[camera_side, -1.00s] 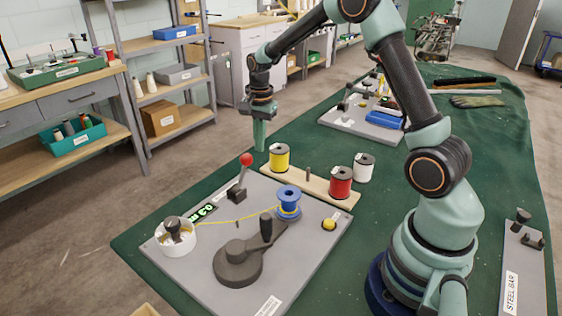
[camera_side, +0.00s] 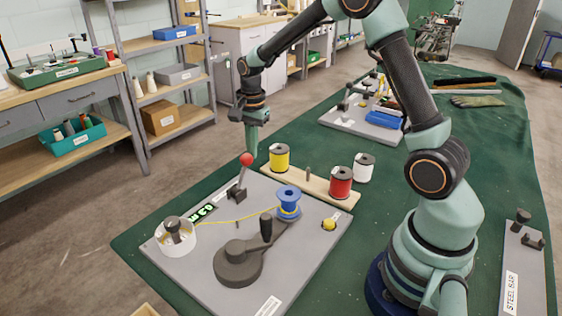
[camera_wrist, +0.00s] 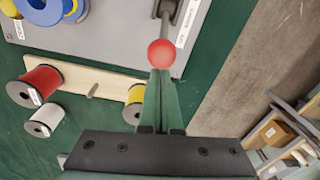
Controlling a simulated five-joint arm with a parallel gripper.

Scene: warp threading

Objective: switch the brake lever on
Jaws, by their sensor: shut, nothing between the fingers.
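The brake lever (camera_side: 238,190) stands on the grey board (camera_side: 300,285), with a red ball knob (camera_side: 246,159) on a dark stem. The knob (camera_wrist: 161,53) also shows in the wrist view, just past my fingertips. My gripper (camera_side: 251,152) is shut and empty, pointing down, right beside the knob on its far side. In the wrist view my gripper (camera_wrist: 160,75) has its two green fingers together and their tips at the knob's edge. I cannot tell whether they touch it.
Yellow (camera_side: 279,157), red (camera_side: 340,182) and white (camera_side: 364,167) spools stand to the right of the lever. A yellow thread (camera_side: 238,218) runs from the blue spool (camera_side: 289,198) to a white drum (camera_side: 176,238). A dark crank (camera_side: 240,260) sits at the front of the board.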

